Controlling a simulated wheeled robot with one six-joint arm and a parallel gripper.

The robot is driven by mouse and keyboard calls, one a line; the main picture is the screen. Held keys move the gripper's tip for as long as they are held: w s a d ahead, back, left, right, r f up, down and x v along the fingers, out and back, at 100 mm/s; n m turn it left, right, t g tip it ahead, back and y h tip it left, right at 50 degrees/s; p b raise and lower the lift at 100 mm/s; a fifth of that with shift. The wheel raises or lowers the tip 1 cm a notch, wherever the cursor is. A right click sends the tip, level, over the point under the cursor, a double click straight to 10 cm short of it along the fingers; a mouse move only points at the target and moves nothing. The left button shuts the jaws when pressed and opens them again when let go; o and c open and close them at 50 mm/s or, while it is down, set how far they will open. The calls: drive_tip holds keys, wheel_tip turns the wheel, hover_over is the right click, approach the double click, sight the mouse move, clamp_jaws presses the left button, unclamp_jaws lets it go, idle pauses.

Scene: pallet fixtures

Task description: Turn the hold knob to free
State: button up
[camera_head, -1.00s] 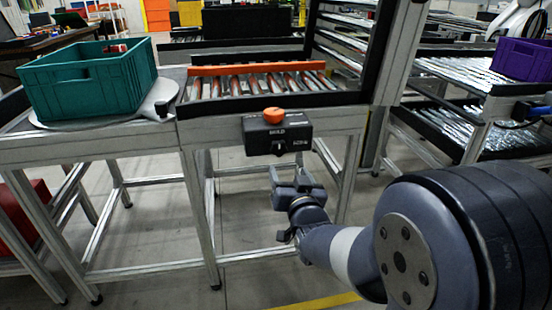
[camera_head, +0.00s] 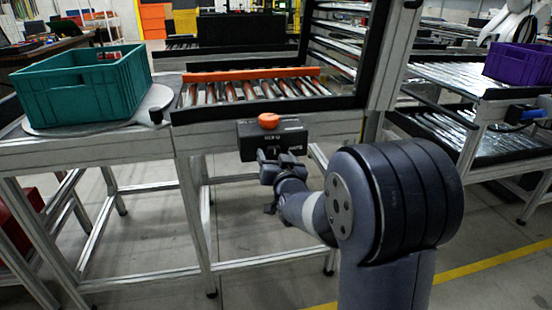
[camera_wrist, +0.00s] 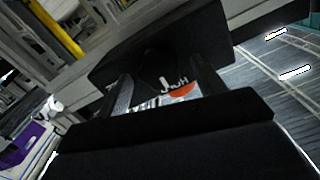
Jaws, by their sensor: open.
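The black control box (camera_head: 290,133) is fixed to the front rail of the conveyor stand, with an orange button (camera_head: 268,121) on top. My gripper (camera_head: 277,158) is at the box's front face, jaws open, and covers the knob in the head view. In the wrist view, the box (camera_wrist: 125,55) fills the upper middle, with part of a white label upside down and the orange button (camera_wrist: 182,91) below. The fingers (camera_wrist: 164,78) stand apart on either side of the dark middle of the face. The knob there is too dark to make out, and contact cannot be told.
A teal crate (camera_head: 85,90) sits on a round plate at the left of the stand. An orange bar (camera_head: 250,74) lies across the rollers behind the box. A purple crate (camera_head: 518,63) stands on the right conveyor. The floor in front is clear.

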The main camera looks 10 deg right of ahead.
drive_tip(key=shift+c, duration=0.4)
drive_tip(key=c, duration=0.9)
drive_tip(key=shift+f+m+b, duration=0.1)
drive_tip(key=shift+m+b, duration=0.2)
drive_tip(key=shift+b, duration=0.05)
drive_tip(key=m+b, duration=0.2)
drive_tip(key=shift+f+m, duration=0.15)
drive_tip(key=shift+m, duration=0.15)
drive_tip(key=m+b, duration=0.4)
drive_tip(key=m, duration=0.1)
drive_tip(key=shift+d, duration=0.1)
drive_tip(key=m+b, duration=0.2)
drive_tip(key=m, duration=0.3)
drive_tip(key=m+b, duration=0.1)
drive_tip(key=m, duration=0.3)
drive_tip(key=shift+m+b, duration=0.3)
